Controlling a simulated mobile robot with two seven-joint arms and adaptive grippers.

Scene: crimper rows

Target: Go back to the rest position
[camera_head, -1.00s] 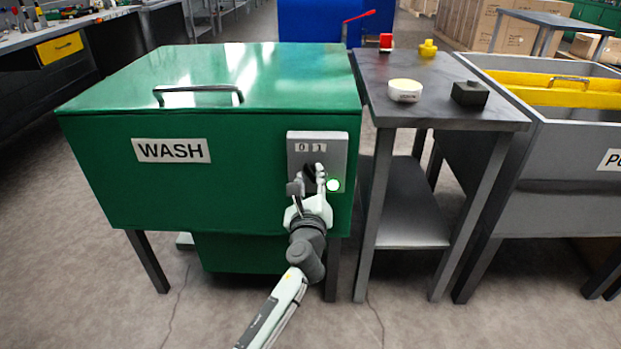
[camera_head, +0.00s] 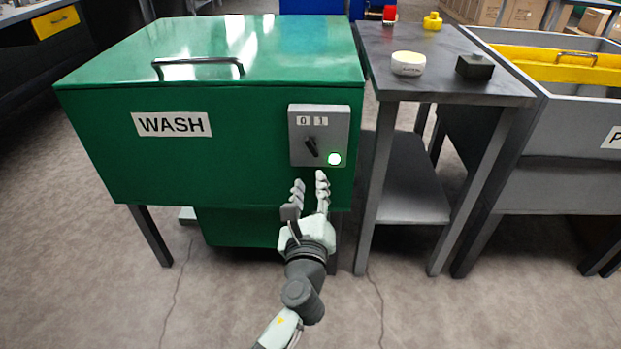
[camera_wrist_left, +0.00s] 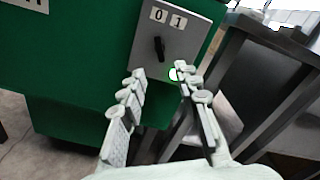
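My left gripper (camera_head: 310,188) is open and empty, just below and in front of the switch panel on the green wash machine (camera_head: 105,150). Its two fingers stand apart and also show in the left wrist view (camera_wrist_left: 158,76). The grey switch panel (camera_head: 335,118) carries the labels 0 and 1, a black knob (camera_head: 311,147) and a lit green-white lamp (camera_head: 334,159). In the left wrist view the knob (camera_wrist_left: 159,47) stands clear of the fingers. My right gripper is not in view.
A dark side table (camera_head: 435,85) stands right of the machine, holding a white round object (camera_head: 408,63), a dark block (camera_head: 475,66), a red item (camera_head: 389,13) and a yellow item (camera_head: 432,20). A grey basin (camera_head: 550,125) stands farther right. Floor in front is clear.

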